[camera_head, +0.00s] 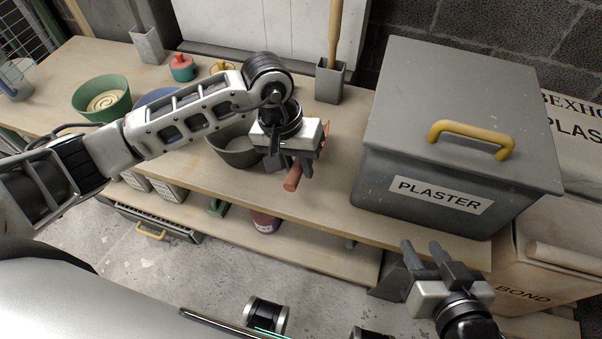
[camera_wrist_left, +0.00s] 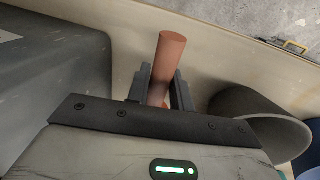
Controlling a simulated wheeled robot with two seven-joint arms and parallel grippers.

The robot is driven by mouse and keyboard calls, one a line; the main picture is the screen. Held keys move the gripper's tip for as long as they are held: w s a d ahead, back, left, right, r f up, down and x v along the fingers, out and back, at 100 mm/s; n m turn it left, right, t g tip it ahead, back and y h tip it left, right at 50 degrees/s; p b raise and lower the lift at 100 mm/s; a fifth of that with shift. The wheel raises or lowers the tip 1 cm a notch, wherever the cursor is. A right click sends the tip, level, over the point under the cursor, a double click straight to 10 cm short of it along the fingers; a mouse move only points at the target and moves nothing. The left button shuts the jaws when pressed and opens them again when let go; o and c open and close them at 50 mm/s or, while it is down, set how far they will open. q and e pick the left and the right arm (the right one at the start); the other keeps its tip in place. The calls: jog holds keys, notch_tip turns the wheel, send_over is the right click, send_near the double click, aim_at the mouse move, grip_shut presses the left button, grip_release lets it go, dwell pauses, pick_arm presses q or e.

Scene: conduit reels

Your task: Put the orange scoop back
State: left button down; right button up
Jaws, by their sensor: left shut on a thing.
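My left gripper (camera_head: 296,172) is shut on the orange scoop (camera_head: 293,180), above the bench between the grey bowl and the plaster bin. In the left wrist view the scoop's round orange-brown handle (camera_wrist_left: 168,62) sticks out between the fingers (camera_wrist_left: 160,92). The rest of the scoop is mostly hidden behind the gripper. My right gripper (camera_head: 425,256) is open and empty, in front of the bench at the right.
The large grey PLASTER bin (camera_head: 450,125) has its lid on, with a yellow handle (camera_head: 470,135). A dark grey bowl (camera_head: 236,152) stands left of my left gripper; it also shows in the wrist view (camera_wrist_left: 262,120). A grey square holder (camera_head: 331,82) with a wooden stick stands behind. A green bowl (camera_head: 101,103) is far left.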

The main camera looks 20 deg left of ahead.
pick_arm(q)
jog(key=shift+x, duration=1.9)
jog(key=shift+a, duration=0.15)
jog(key=shift+f, duration=0.15)
jog(key=c, duration=1.2)
grip_release()
jog(key=shift+c, duration=0.2)
